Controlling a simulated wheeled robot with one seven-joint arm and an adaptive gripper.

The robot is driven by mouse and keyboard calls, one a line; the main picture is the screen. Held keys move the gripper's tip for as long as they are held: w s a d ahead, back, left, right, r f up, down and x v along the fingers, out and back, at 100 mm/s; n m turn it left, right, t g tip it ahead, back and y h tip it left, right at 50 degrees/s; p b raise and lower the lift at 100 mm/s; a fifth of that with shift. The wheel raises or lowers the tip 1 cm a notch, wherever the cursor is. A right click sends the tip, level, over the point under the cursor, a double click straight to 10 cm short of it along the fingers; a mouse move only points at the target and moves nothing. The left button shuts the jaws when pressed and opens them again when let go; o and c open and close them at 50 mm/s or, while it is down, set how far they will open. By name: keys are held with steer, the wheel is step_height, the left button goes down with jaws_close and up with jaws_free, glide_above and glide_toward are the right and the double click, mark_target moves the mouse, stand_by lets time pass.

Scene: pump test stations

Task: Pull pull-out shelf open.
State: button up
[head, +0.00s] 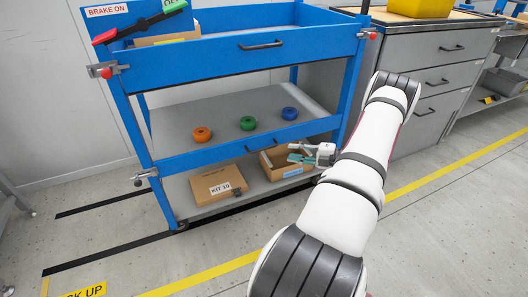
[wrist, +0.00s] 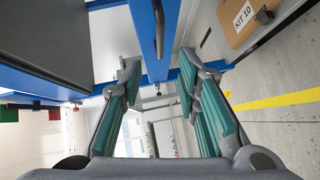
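The blue cart holds a grey shelf (head: 235,112) with a blue front bar (head: 215,154) and a dark handle (head: 252,147), which I take as the pull-out shelf; its front looks level with the cart's posts. The handle (wrist: 159,25) and blue bar (wrist: 146,40) also show in the wrist view, ahead between the fingers. My gripper (head: 299,152) is in front of the shelf's right part, below the bar's right end. In the wrist view my gripper (wrist: 155,75) is open with teal pads apart, nothing between them, and does not touch the handle.
Orange (head: 202,134), green (head: 247,123) and blue (head: 289,113) rings lie on the shelf. The top drawer (head: 225,52) has its own handle. A KIT 10 box (head: 218,186) and an open carton (head: 270,163) sit below. Grey drawers (head: 435,80) stand right. Floor in front is clear.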

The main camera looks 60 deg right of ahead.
mark_target(264, 149)
steer(key=b+x, duration=0.3)
steer(key=x, duration=0.9)
steer(key=shift+w+a+f+b, duration=0.1)
steer(key=shift+w+b, duration=0.25)
jaws_close()
